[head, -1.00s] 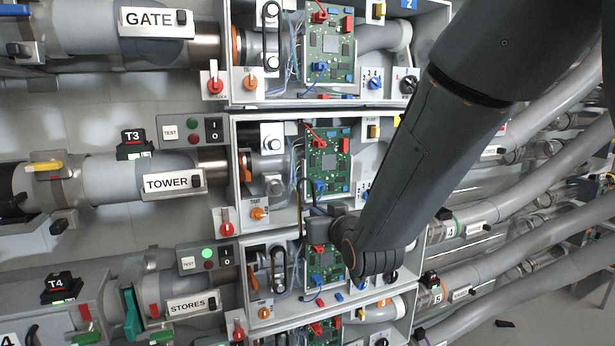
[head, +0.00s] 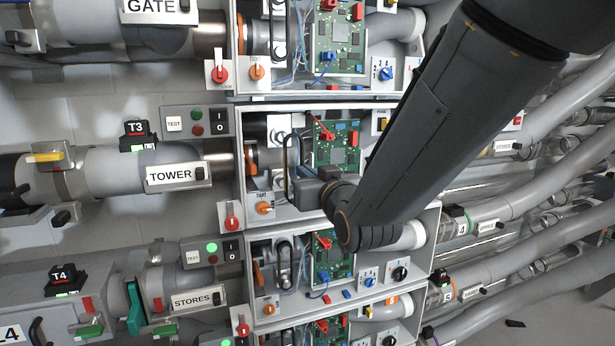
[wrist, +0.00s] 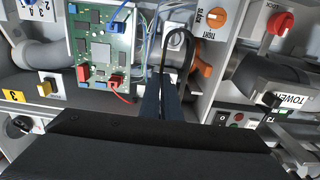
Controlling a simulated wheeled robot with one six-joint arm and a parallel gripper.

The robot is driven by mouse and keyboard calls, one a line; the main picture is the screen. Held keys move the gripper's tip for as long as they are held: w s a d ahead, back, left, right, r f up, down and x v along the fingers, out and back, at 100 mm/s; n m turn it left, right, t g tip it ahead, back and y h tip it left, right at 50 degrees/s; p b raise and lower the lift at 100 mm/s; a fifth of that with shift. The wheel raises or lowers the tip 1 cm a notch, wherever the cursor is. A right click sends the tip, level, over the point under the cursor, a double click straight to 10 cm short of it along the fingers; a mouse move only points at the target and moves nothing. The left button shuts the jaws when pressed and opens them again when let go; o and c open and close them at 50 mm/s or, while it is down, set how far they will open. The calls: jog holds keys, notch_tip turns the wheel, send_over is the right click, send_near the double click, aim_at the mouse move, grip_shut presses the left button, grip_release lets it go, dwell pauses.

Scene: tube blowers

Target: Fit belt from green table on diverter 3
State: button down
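The belt (head: 287,160) is a thin black loop. My gripper (head: 303,185) is shut on it, and the loop stands out past the fingers, also in the wrist view (wrist: 179,42). Diverter 3 is the open grey box (head: 243,150) on the TOWER line, with a yellow 3 label (wrist: 14,95) in the wrist view. Its upper pulley (head: 278,129) shows bare. The belt is in front of the pulley area; I cannot tell whether it touches a pulley. My gripper partly hides the lower pulley area. The orange TIGHT knob (head: 264,208) is at lower left. The green table is not in view.
A green circuit board (head: 335,140) with thin wires stands right of the pulleys, close to my gripper. A red lock knob (head: 231,222) and a test panel (head: 195,122) are at the box's left. The box below (head: 250,275) has its belt fitted.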

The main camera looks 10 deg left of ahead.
jog(key=b+x, duration=0.1)
jog(key=x, duration=0.5)
jog(key=shift+b, duration=0.4)
jog(key=shift+a, duration=0.1)
jog(key=shift+b, duration=0.4)
dwell(0.8)
jog(key=shift+b+x, duration=0.35)
jog(key=shift+x, duration=0.75)
dwell(0.4)
jog(key=shift+b, duration=0.45)
dwell(0.9)
jog(key=shift+w+a+b, duration=0.3)
jog(key=shift+w+b, duration=0.2)
jog(key=shift+b, duration=0.2)
dwell(2.0)
